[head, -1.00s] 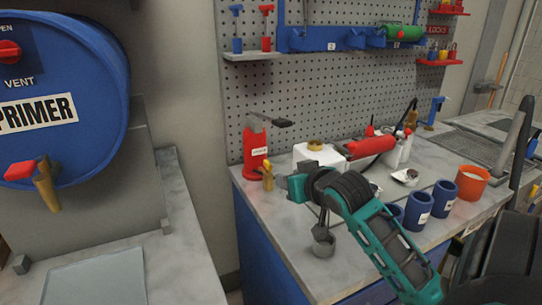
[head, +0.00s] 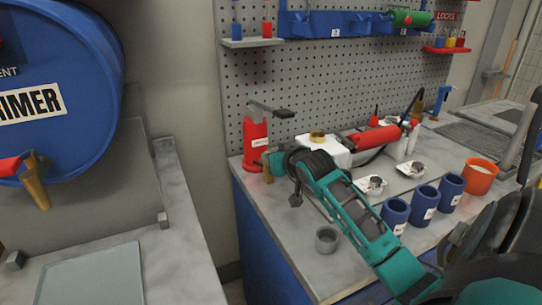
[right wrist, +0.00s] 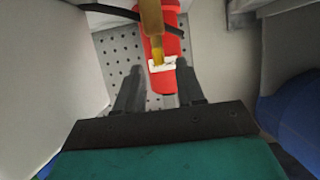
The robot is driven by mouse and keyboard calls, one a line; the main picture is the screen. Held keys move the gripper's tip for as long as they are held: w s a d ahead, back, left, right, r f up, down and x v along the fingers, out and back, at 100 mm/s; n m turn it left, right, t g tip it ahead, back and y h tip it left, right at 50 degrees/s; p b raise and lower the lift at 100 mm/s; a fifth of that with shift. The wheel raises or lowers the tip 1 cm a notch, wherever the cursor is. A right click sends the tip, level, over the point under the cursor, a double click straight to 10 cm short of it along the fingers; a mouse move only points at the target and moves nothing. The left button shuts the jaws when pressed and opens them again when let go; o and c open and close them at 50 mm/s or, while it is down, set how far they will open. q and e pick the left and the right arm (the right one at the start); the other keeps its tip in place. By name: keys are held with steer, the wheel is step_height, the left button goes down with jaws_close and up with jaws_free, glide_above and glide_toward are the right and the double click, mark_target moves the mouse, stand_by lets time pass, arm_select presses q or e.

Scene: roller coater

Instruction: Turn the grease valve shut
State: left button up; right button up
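The red grease pump (head: 256,138), a cylinder with a white label and dark top lever, stands at the bench's left end. The brass-yellow valve handle (head: 267,172) at its lower front is partly hidden by my right gripper. In the right wrist view the yellow handle (right wrist: 152,20) stretches in front of the red cylinder (right wrist: 158,78). My right gripper (right wrist: 158,85) is open, its two dark fingers to either side of the cylinder; the handle is ahead of the fingertips, with nothing seen gripped. In the head view this gripper (head: 272,160) is beside the pump's base. My left gripper is not in view.
A grey cup (head: 327,238) stands on the bench below my right arm. Several blue cups (head: 424,203), an orange cup (head: 480,176) and a red tool (head: 375,138) are to the right. A pegboard (head: 340,85) rises behind. A blue primer drum (head: 60,85) is left.

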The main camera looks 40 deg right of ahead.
steer(key=shift+x, duration=1.5)
steer(key=shift+c, duration=0.3)
jaws_close()
